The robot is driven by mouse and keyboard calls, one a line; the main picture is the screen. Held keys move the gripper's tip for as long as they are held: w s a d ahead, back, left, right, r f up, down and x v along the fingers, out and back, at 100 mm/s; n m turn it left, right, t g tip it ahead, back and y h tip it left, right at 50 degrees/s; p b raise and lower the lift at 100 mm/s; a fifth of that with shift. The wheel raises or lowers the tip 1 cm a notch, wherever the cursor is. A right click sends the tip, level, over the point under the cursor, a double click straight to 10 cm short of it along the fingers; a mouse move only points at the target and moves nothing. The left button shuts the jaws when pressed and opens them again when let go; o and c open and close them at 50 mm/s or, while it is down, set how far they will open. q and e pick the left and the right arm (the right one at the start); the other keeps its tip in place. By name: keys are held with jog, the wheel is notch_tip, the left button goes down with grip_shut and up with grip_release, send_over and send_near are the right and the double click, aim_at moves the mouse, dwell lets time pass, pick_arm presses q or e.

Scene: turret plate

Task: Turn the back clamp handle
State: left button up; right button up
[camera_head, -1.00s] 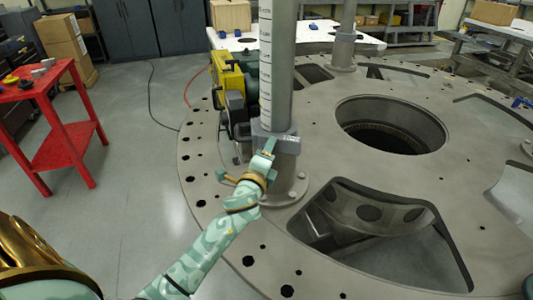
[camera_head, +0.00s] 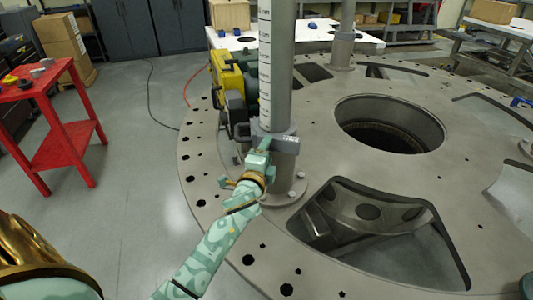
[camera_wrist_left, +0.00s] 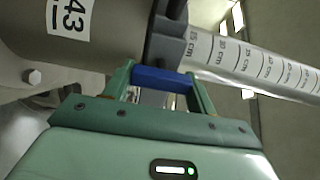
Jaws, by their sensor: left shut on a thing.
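A grey clamp (camera_head: 286,144) sits around the foot of the tall post (camera_head: 276,70), which has a printed scale. In the left wrist view, the clamp (camera_wrist_left: 165,42) carries a blue handle (camera_wrist_left: 162,79). My left gripper (camera_head: 264,147) is at the front left of the clamp. In the left wrist view, the left gripper's (camera_wrist_left: 160,88) two green fingers are shut on the blue handle, one at each end. In the head view the gripper hides most of the handle.
The post stands on a round flange bolted to the big turret plate (camera_head: 230,185). A yellow and dark machine (camera_head: 228,80) stands close behind left of the post. Large openings lie to the right. A red table (camera_head: 65,145) is at far left, with clear floor between.

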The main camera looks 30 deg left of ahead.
pick_arm(q)
jog(key=shift+f, duration=0.1)
jog(key=o, duration=1)
jog(key=v, duration=1.6)
jog(key=shift+s, duration=0.2)
jog(key=shift+a, duration=0.1)
